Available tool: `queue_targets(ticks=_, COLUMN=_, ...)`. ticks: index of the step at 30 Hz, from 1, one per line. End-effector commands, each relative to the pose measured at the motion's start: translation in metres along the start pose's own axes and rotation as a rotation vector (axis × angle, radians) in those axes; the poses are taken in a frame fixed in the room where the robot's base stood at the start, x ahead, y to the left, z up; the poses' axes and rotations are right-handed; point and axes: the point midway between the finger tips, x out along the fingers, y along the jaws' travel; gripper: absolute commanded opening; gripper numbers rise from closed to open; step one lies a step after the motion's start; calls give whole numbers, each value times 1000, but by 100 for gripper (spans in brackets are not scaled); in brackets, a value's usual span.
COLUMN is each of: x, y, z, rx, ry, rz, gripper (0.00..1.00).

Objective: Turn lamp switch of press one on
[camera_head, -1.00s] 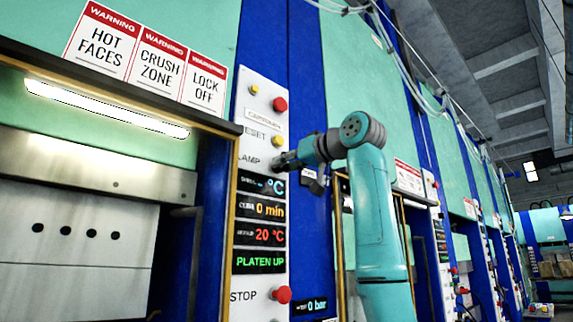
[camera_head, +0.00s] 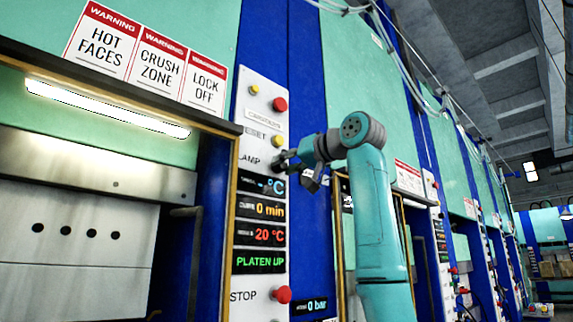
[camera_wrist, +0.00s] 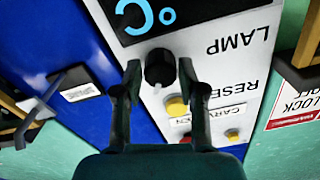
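The lamp switch is a round black knob (camera_wrist: 160,68) beside the upside-down word LAMP in the wrist view. My open gripper (camera_wrist: 160,64) has one fingertip on each side of the knob, with small visible gaps; depth to the panel is hard to judge. In the head view my gripper (camera_head: 297,168) is at the LAMP row of the white control panel (camera_head: 247,190) of the near press, and it hides most of the knob. The press's lamp strip (camera_head: 105,108) glows white.
A yellow RESET button (camera_wrist: 177,106) is close to my right finger in the wrist view. Red buttons sit at the panel's top (camera_head: 280,104) and beside STOP (camera_head: 281,294). The display reads PLATEN UP (camera_head: 260,261). More presses line the wall to the right.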

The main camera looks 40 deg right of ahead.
Motion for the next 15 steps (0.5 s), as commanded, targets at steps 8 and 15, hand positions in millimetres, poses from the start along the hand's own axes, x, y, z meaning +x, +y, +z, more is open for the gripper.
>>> queue_targets(ticks=8, x=0, y=0, z=0, rx=-1, ry=2, rz=0, gripper=59)
queue_targets(ticks=15, x=-12, y=0, z=-1, rx=-2, ry=3, rz=1, gripper=59)
